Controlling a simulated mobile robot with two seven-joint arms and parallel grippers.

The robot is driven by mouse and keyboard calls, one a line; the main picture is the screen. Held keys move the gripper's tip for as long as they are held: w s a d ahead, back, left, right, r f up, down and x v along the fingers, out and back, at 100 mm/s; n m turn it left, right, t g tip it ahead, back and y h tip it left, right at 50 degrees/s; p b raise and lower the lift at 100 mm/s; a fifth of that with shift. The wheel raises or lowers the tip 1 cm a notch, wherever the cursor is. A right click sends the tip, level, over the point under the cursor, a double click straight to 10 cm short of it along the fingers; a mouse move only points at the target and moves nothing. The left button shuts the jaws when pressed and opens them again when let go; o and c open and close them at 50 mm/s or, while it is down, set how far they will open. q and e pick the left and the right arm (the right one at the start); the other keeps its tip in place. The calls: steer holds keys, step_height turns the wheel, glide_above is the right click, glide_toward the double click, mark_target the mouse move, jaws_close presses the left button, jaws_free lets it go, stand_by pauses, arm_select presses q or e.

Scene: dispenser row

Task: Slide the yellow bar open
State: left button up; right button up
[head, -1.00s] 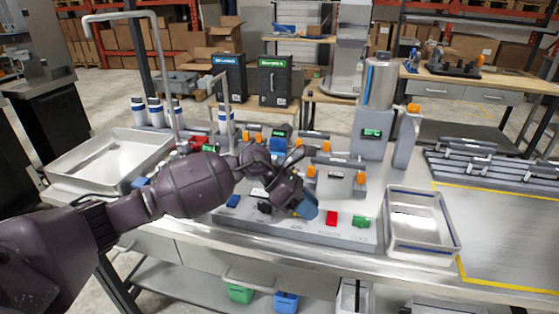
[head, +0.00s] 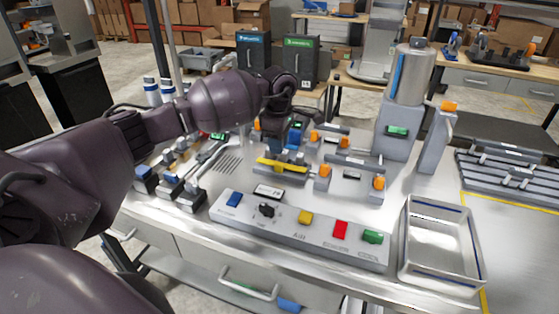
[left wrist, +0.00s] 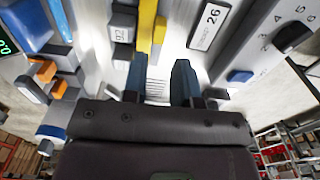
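The yellow bar (head: 281,168) lies flat across a small grey unit in the middle of the bench in the head view. It also shows at the top centre of the left wrist view (left wrist: 149,28), running away from the fingers. My left gripper (head: 284,128) is just behind the bar in the head view, and its fingertips are partly hidden there. In the left wrist view the two blue-grey fingers (left wrist: 159,72) stand apart with nothing held between them. The bar's near end is close to the left-hand finger; I cannot tell whether they touch. My right gripper is not in view.
A grey button panel (head: 289,228) with a knob and coloured buttons lies along the bench front. Orange-capped posts (head: 323,171) stand right of the bar. A metal tray (head: 440,278) and a tall cylinder dispenser (head: 410,75) are further right.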

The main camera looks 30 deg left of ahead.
mark_target(279, 163)
arm_select(q)
step_height(279, 163, down, 5)
steer(key=shift+f, duration=0.65)
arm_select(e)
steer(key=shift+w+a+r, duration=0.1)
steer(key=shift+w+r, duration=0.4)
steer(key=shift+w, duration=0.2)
arm_select(q)
steer(key=shift+c, duration=0.2)
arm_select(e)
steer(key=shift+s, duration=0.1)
